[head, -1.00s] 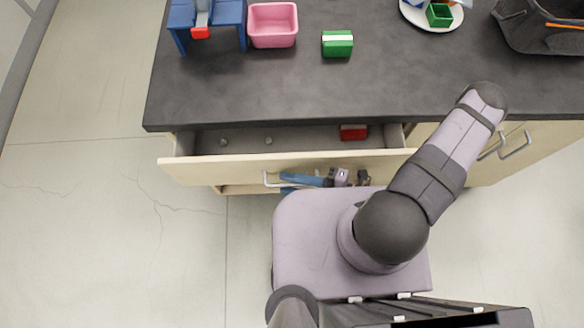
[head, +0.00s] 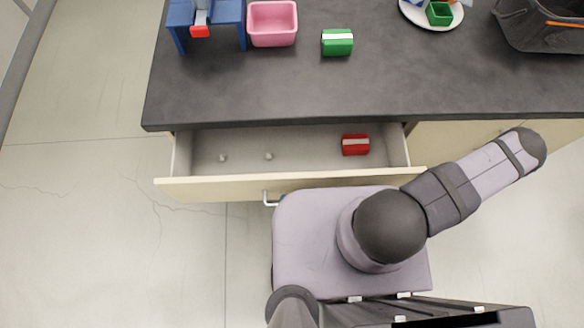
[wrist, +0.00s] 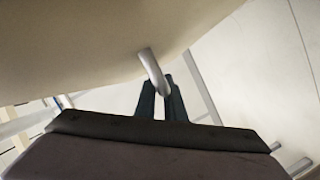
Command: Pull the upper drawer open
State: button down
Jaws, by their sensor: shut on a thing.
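The upper drawer (head: 255,187) is pulled out, its inside showing between the countertop edge and its front panel. Its metal handle (head: 270,198) shows only at the left end in the head view; my body covers the rest. In the wrist view my gripper (wrist: 161,94) is shut on the handle (wrist: 151,68), with its two dark fingers either side of the bar below the pale drawer front (wrist: 80,45). The gripper is hidden in the head view.
In the drawer lie a red block (head: 355,145) with a pale band and two small knobs (head: 268,156). On the countertop (head: 330,90) stand a pink bin (head: 272,24), a green block (head: 337,47), a blue stand (head: 230,20), a plate (head: 412,16) and a dark bin (head: 545,30).

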jog(key=shift+s+r+b, duration=0.2)
jog(key=shift+s+b, duration=0.2)
jog(key=shift+s, duration=1.35)
jog(key=c, duration=1.8)
grip_release()
jog(key=shift+f, duration=0.1)
jog(key=shift+c, duration=0.2)
jog(key=shift+d, duration=0.1)
jog(key=b+v, duration=0.1)
jog(key=v, duration=0.6)
jog(key=shift+s, duration=0.15)
